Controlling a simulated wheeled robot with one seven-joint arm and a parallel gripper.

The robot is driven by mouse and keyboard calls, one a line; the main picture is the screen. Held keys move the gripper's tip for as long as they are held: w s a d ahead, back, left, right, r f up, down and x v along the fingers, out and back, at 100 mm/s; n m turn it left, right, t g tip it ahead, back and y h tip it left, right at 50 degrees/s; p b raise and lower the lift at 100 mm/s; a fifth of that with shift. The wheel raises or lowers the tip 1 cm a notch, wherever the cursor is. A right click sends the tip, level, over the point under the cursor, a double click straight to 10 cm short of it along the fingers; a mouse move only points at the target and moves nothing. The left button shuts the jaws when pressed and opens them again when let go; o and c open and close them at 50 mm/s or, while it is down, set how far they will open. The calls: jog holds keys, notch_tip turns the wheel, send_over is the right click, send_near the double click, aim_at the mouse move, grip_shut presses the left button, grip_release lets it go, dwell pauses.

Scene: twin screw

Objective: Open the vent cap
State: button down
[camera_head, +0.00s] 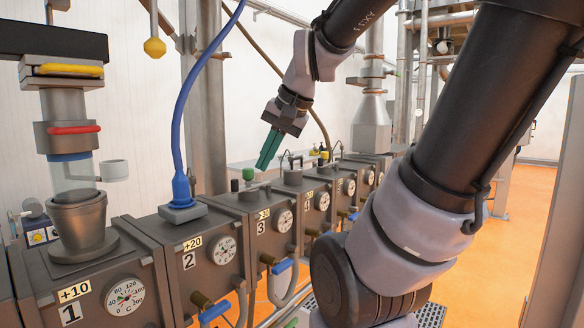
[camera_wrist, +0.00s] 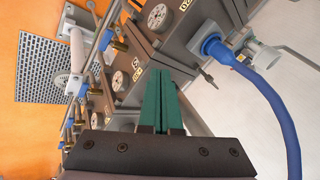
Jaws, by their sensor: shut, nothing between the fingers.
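My gripper (camera_head: 265,164) hangs in the air above the row of dark machine sections, with its green fingers pointing down and closed together. In the wrist view its fingers (camera_wrist: 159,75) lie side by side with nothing between them. No part is clearly marked as the vent cap. A round dark cap (camera_head: 254,193) sits on top of section 3, with a small green knob (camera_head: 248,174) beside it. Another round dark cap (camera_head: 293,177) sits farther along the row. My gripper is apart from all of them.
A blue hose (camera_head: 183,95) rises from section 2. A hopper with a clear tube (camera_head: 74,178) stands on section 1 at the left. Gauges (camera_head: 124,297) and blue-handled valves (camera_head: 282,267) line the front. A yellow pendant (camera_head: 155,47) hangs at the upper left. Open orange floor (camera_head: 500,265) lies at right.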

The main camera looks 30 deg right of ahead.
jog(key=w+d+f+m+y, duration=0.3)
jog(key=w+d+m, duration=0.1)
jog(key=w+m, duration=0.35)
jog(key=m+t, duration=0.9)
jog(key=m, duration=0.8)
send_near(301, 169)
jog(key=shift+y, duration=0.3)
jog(key=x, duration=0.5)
jog(key=shift+d, duration=0.1)
jog(key=shift+w+a+r, duration=0.35)
jog(key=shift+w+r, duration=0.4)
jog(key=shift+w, duration=0.1)
jog(key=shift+w+a+r, duration=0.2)
jog(key=shift+w+r, duration=0.1)
jog(key=shift+w, duration=0.15)
jog(key=shift+g, duration=0.3)
jog(key=shift+w+r, duration=0.1)
jog(key=shift+r, duration=0.2)
